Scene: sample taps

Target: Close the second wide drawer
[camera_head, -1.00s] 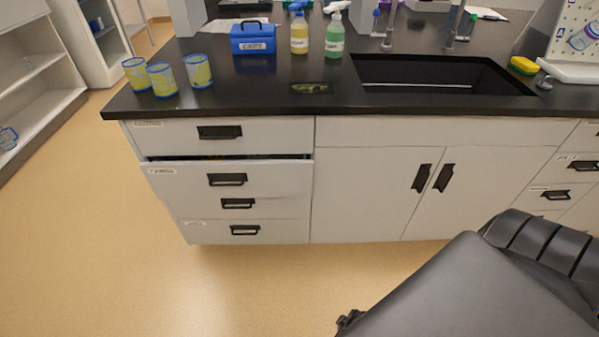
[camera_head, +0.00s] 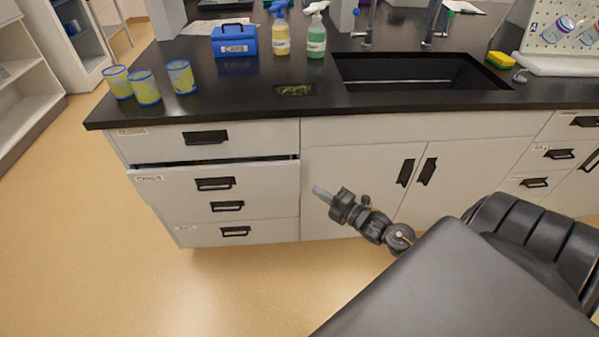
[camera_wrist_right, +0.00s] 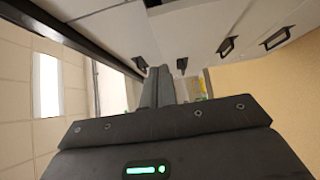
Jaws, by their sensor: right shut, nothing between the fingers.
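The second wide drawer (camera_head: 262,181) is in the left drawer stack of the counter, below the top drawer (camera_head: 262,142). It stands slightly out, with a dark gap along its top edge, and has a black handle (camera_head: 215,184). My right gripper (camera_head: 320,193) is in front of the cupboard doors, just right of the drawer stack, pointing left. It looks apart from the drawer front. In the right wrist view its fingers (camera_wrist_right: 159,86) are together and empty, with pale fronts and black handles above them. My left gripper is not in view.
The black countertop (camera_head: 215,108) holds cups (camera_head: 144,88), a blue box (camera_head: 234,40), spray bottles (camera_head: 316,38) and a sink (camera_head: 420,80). Cupboard doors (camera_head: 370,170) are right of the drawers. The floor (camera_head: 150,280) in front is clear.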

